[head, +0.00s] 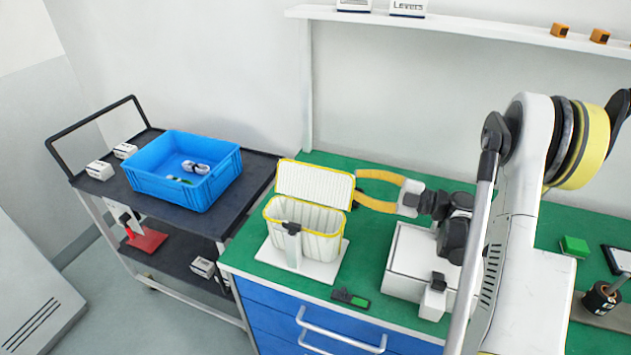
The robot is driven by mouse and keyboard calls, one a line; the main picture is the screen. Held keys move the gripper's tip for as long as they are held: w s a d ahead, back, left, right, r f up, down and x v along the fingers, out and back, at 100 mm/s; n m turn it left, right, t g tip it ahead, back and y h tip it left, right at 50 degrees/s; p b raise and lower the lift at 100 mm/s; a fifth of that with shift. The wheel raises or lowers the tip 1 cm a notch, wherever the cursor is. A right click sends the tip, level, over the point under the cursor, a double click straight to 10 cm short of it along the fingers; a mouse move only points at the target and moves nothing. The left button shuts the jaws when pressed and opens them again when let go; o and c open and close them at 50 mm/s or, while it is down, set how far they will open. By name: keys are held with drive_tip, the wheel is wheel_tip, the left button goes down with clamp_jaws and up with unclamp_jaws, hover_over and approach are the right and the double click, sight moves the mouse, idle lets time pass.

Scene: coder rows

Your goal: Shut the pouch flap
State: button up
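The pouch (318,240) is a white ribbed, open-topped holder with a yellow rim. It stands upright on a white base on the green worktop. Its flap (314,184), a white ribbed panel edged in yellow, stands raised at the back, so the mouth is open. My gripper (356,185) has yellow fingers and comes in from the right. Its fingers are apart, with the tips at the flap's right edge. I cannot tell whether they touch the flap. Nothing shows held between them.
A white box (411,262) stands under my gripper, right of the pouch. A blue crate (172,188) sits on the dark cart at left. A shelf (470,29) runs above. My arm hides part of the worktop.

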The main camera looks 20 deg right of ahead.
sight(319, 178)
drive_tip(key=x, duration=0.3)
drive_tip(key=b+x, duration=0.1)
drive_tip(key=x, duration=0.3)
drive_tip(key=f+b+x, duration=0.1)
drive_tip(key=x, duration=0.2)
drive_tip(key=shift+a+r, duration=0.1)
drive_tip(key=shift+a, duration=0.35)
drive_tip(key=shift+c, duration=0.4)
clamp_jaws()
